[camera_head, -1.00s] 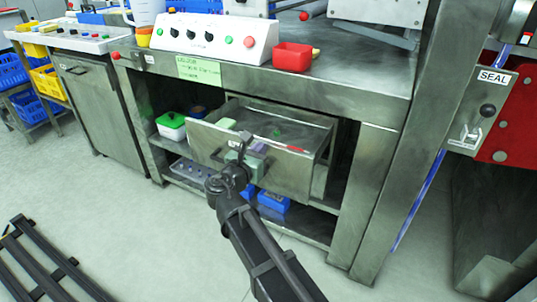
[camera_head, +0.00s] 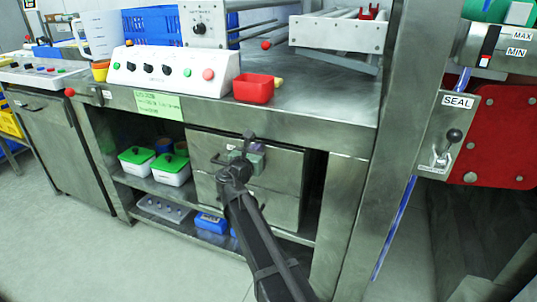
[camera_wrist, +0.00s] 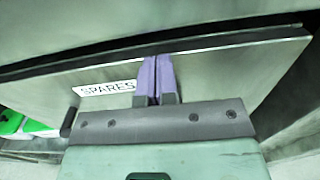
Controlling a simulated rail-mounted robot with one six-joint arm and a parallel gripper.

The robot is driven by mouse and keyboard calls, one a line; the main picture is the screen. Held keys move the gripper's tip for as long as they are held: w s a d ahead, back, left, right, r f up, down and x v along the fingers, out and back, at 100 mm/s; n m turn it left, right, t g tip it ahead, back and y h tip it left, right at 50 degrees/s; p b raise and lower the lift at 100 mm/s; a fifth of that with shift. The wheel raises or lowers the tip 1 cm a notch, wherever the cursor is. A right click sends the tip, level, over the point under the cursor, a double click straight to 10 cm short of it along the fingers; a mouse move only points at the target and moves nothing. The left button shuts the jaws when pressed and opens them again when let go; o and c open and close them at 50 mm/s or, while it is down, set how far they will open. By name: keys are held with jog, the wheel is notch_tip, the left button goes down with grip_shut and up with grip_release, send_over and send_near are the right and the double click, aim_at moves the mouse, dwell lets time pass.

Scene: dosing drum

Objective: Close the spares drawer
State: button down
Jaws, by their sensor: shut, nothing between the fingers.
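The spares drawer (camera_head: 283,172) is the upper steel drawer under the bench. Its front stands at or close to the cabinet face, and its inside no longer shows. In the wrist view, the drawer front (camera_wrist: 215,80) bears a "SPARES" label (camera_wrist: 108,88), with a narrow dark gap along its top edge. I cannot tell if it is fully flush. A dark handle (camera_head: 219,160) is left of my gripper. My gripper (camera_head: 257,147) is shut and empty, in front of the drawer. In the wrist view, its purple fingers (camera_wrist: 157,65) are together and at the front, apparently touching it.
White boxes with green lids (camera_head: 170,170) stand on the shelf left of the drawer. A blue box (camera_head: 210,222) is on the bottom shelf. A red bin (camera_head: 253,88) and a control box (camera_head: 175,70) stand on the bench above. A steel post (camera_head: 400,130) rises at right.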

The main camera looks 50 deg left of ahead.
jog(key=shift+w+a+r, duration=0.15)
jog(key=shift+w+a, duration=0.15)
jog(key=shift+a, duration=0.05)
jog(key=v, duration=1.5)
jog(key=shift+w+d, duration=0.15)
jog(key=shift+d, duration=0.1)
